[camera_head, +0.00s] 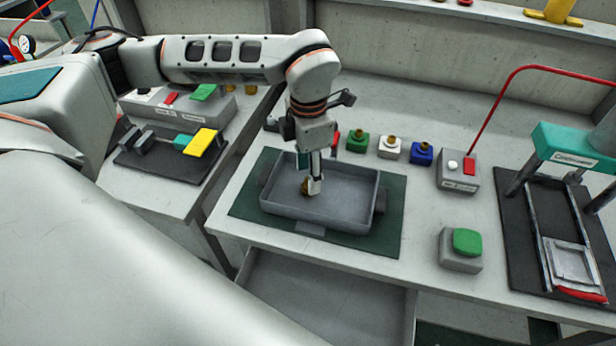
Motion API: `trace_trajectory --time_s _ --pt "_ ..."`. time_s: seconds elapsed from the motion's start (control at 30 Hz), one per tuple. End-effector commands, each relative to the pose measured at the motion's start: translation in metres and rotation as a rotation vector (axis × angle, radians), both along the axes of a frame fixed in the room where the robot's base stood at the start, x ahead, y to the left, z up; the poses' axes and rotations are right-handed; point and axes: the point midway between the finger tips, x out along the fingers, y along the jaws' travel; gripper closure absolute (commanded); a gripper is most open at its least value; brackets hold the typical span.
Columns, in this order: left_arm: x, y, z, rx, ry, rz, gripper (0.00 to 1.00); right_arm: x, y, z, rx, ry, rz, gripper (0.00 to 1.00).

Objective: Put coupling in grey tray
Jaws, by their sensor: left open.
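The grey tray (290,213) is a shallow open box on a dark green mat (390,235) near the front of the bench. My left gripper (311,188) points down into the tray, with its fingertips inside the rim. It is open. A small brass-coloured piece, seemingly the coupling (304,186), shows at the fingertips inside the tray outline. The fingers partly hide it, and I cannot tell whether it touches the tray floor. My right gripper is not in view.
Behind the tray stand a green block (357,141), a white block (390,148) and a blue block (421,153), each with a brass top. A green button box (463,248) and a teal-topped press (570,145) stand to the right. Open bench lies between.

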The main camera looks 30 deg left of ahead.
Motion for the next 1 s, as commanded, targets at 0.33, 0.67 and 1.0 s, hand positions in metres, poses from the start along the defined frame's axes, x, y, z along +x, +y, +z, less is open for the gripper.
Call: trace_trajectory --time_s 0.33,0.67,1.0 --pt "0.001 0.000 0.072 0.000 -0.005 0.000 0.57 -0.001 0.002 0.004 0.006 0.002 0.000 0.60" --pt "0.000 0.000 0.095 0.000 0.000 0.000 0.57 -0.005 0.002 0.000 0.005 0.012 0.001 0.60" --pt "0.000 0.000 0.095 0.000 0.000 0.000 0.57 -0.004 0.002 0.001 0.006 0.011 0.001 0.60"
